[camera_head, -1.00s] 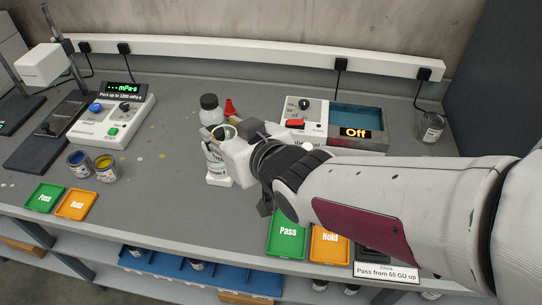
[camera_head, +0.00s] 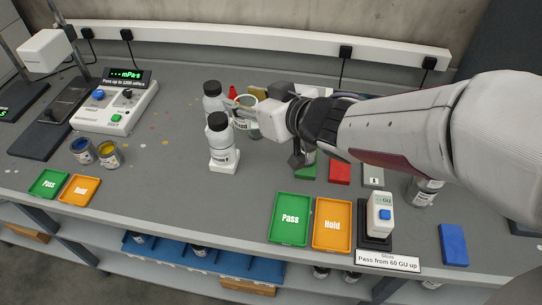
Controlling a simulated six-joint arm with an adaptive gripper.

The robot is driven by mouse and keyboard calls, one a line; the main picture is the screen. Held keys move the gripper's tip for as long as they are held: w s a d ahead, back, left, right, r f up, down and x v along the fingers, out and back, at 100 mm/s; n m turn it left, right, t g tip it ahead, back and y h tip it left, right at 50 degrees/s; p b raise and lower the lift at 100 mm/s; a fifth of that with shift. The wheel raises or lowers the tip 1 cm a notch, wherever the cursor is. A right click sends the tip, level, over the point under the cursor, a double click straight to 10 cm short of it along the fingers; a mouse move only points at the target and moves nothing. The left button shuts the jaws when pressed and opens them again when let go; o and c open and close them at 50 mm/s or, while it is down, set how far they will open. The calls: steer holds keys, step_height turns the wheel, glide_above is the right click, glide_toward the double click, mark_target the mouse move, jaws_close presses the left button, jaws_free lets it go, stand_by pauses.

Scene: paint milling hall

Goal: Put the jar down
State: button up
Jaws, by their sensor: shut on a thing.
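The jar (camera_head: 253,130) is open-topped, with a pale label and a greenish rim. It is upright and partly hidden by my gripper (camera_head: 248,114), which is shut on it from the right. I cannot tell whether its base touches the bench. A white bottle with a black cap (camera_head: 222,150) stands in front and to the left of the jar, on a small white base. Another black-capped white bottle (camera_head: 213,103) stands close behind it, left of the jar.
A green Pass pad (camera_head: 290,219), an orange Hold pad (camera_head: 332,225) and a gloss meter (camera_head: 380,214) lie along the bench front. Green, red (camera_head: 339,172) and grey blocks lie under my arm. Two open paint cans (camera_head: 108,155) stand left. The bench between cans and bottles is clear.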

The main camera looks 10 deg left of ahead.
steer(key=d+f+n+g+y, duration=0.2)
steer(key=d+f+n+g, duration=0.1)
steer(key=f, duration=0.5)
steer(key=shift+w+d+n+g, duration=0.3)
steer(key=shift+w+d, duration=0.05)
steer(key=shift+d, duration=0.15)
steer(key=shift+f, duration=0.1)
steer(key=shift+f, duration=2.85)
steer(key=shift+f, duration=0.15)
steer(key=shift+f, duration=1.9)
steer(key=shift+f, duration=0.15)
steer(key=o, duration=1.1)
